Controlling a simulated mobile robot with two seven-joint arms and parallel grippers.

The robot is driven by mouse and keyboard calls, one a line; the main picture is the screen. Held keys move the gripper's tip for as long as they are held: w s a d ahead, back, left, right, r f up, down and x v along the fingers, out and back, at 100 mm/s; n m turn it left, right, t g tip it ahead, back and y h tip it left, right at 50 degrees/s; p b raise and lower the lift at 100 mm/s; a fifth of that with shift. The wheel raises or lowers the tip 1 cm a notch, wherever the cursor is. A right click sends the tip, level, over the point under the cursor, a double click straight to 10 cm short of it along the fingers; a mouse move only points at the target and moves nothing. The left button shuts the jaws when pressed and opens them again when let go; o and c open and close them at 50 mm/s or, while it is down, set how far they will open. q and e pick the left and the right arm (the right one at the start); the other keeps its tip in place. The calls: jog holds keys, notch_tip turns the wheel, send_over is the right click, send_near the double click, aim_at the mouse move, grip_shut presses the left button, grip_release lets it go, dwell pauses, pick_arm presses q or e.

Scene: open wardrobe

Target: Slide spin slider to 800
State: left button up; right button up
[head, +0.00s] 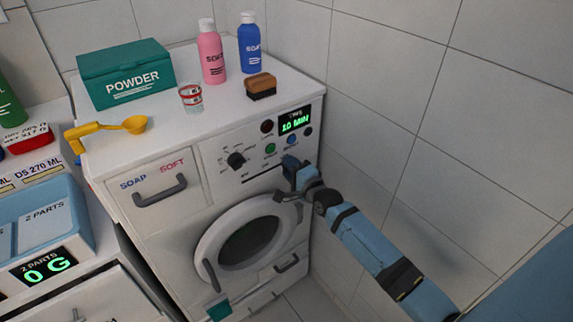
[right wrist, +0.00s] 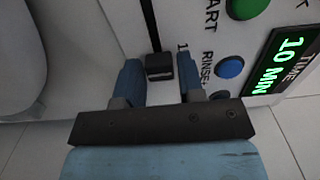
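The white washing machine (head: 215,150) has a dark slider slot (head: 262,173) low on its front panel. In the right wrist view the slot (right wrist: 149,22) ends at a small black slider knob (right wrist: 160,68). My right gripper (right wrist: 160,64) is open, with one blue finger on each side of the knob and visible gaps beside it. In the head view my right gripper (head: 294,170) is at the slot's right end and hides the knob. A label starting with "1" is partly hidden beside the knob. My left gripper is not in view.
A round dial (head: 236,160), coloured buttons and a "10 MIN" display (head: 295,120) surround the slot. The round door (head: 203,243) is below. A tiled wall (head: 400,130) is close on the right.

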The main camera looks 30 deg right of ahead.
aim_at(266, 172)
jog(key=c, duration=0.4)
jog(key=shift+o, duration=0.2)
jog(key=shift+a, duration=0.1)
jog(key=shift+s+a+p, duration=0.1)
jog(key=shift+a+p, duration=0.65)
jog(key=shift+a, duration=0.55)
jog(key=shift+s+a+p, duration=0.1)
jog(key=shift+a+p, duration=0.35)
jog(key=shift+a, duration=0.5)
jog(key=shift+a+p, duration=0.3)
jog(key=shift+a, duration=0.55)
